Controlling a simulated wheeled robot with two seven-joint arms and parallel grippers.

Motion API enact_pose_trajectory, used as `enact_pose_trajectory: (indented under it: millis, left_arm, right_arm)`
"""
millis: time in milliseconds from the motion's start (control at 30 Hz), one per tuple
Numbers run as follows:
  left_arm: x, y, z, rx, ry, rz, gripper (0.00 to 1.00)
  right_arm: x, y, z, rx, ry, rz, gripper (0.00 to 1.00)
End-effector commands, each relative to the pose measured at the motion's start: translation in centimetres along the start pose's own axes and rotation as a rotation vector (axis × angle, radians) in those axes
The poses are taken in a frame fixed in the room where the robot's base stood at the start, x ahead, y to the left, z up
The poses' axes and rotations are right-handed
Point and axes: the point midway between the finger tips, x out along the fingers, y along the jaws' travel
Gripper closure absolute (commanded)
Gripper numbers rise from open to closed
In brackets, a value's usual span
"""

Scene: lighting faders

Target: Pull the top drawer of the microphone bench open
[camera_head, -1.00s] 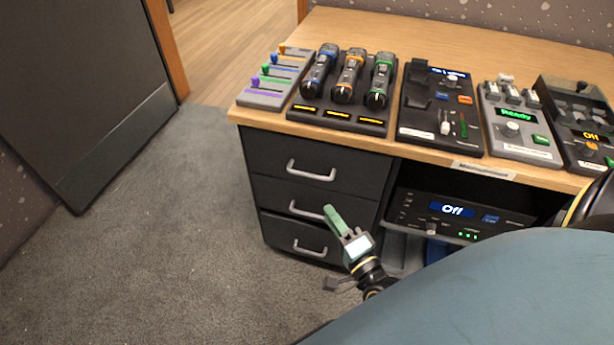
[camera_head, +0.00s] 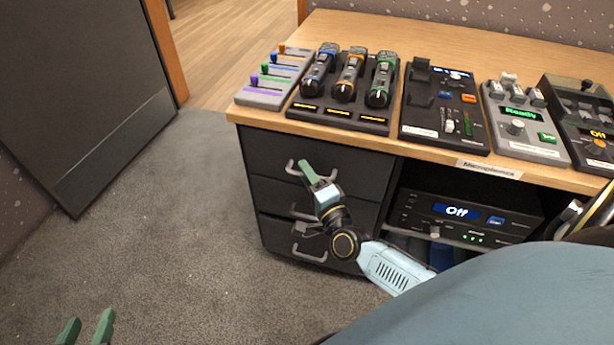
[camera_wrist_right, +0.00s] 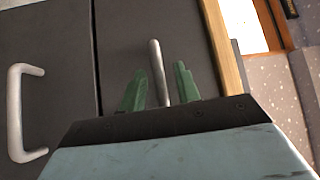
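The top drawer (camera_head: 350,160) of the wooden-topped bench is closed, its dark front flush. Its grey bar handle (camera_head: 290,167) is partly hidden behind my right gripper (camera_head: 308,177). In the right wrist view, the right gripper (camera_wrist_right: 160,85) is open, with one green finger on each side of the top handle (camera_wrist_right: 156,65). A gap shows between the handle and each finger. My left gripper (camera_head: 87,326) is at the bottom left of the head view, fingertips apart, over the carpet and away from the bench.
Two lower drawers have similar handles; the lowest handle (camera_head: 310,256) is near my right arm. The middle handle (camera_wrist_right: 18,110) also shows in the wrist view. A microphone tray (camera_head: 340,115) and control panels stand on top. Carpet left of the bench is clear.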

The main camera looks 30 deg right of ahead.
Motion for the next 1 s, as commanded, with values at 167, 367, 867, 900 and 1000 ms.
enact_pose_trajectory:
  millis: [167, 367, 867, 900, 1000]
  left_arm:
    - [0.03, 0.06, -0.27, 0.0, 0.015, 0.001, 0.64]
    - [0.03, 0.05, -0.25, 0.0, 0.014, 0.001, 0.64]
    - [0.04, 0.02, -0.22, 0.0, 0.012, 0.0, 0.64]
    - [0.03, 0.02, -0.22, 0.0, 0.012, 0.0, 0.64]
    - [0.0, 0.0, -0.15, 0.0, 0.003, 0.0, 0.64]
  right_arm:
    - [0.27, -0.02, 0.01, 0.0, 0.0, 0.0, 0.68]
    - [0.24, -0.02, 0.01, 0.0, 0.0, 0.0, 0.74]
    - [0.2, -0.02, 0.05, 0.0, 0.0, 0.0, 1.0]
    - [0.19, -0.03, 0.13, 0.001, -0.001, 0.0, 1.0]
    - [0.1, -0.13, 0.69, 0.002, -0.006, 0.0, 1.0]
